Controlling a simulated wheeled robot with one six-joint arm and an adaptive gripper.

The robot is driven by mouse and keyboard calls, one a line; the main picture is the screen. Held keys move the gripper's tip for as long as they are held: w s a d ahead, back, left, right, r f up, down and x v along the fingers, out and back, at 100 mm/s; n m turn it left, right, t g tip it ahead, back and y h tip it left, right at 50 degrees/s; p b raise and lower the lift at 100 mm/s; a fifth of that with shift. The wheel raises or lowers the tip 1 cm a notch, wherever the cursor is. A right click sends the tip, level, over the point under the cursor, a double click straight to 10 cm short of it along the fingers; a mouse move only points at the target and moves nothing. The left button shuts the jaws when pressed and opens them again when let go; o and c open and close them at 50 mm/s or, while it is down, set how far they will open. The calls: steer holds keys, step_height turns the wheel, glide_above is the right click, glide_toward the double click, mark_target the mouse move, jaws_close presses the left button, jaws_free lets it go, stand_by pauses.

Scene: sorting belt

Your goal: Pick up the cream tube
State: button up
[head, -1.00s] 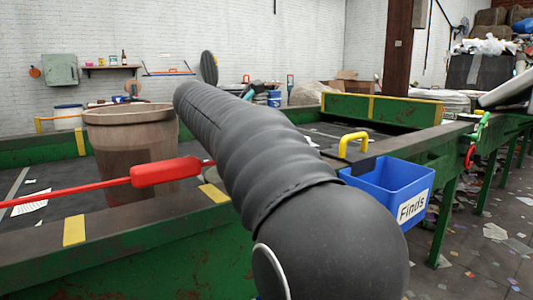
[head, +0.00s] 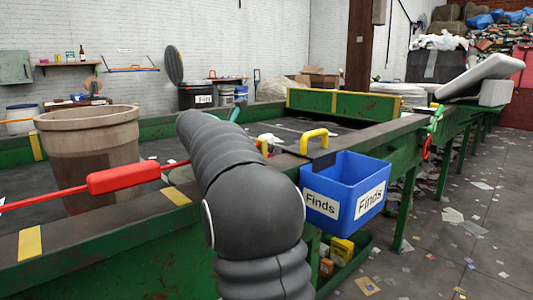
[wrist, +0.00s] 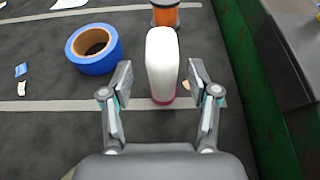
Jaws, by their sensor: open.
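In the wrist view a white tube with a pink-red base, which looks like the cream tube (wrist: 162,60), stands on the dark belt (wrist: 50,140). My gripper (wrist: 160,77) is open, with one finger to the left of the tube and one to the right. Gaps show between the fingers and the tube, so it is not gripped. In the head view my arm hides the gripper, and I cannot make out the tube there.
A blue tape roll (wrist: 94,49) lies left of the tube; an orange container (wrist: 166,14) is just beyond it. The belt's green side wall (wrist: 262,90) is to the right. In the head view, a brown bin (head: 88,150), a red-handled bar (head: 124,178) and a blue Finds box (head: 345,195) are near my arm.

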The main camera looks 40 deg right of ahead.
steer(key=x, duration=0.5)
steer(key=shift+s+f, duration=0.1)
steer(key=shift+f, duration=0.05)
jaws_close()
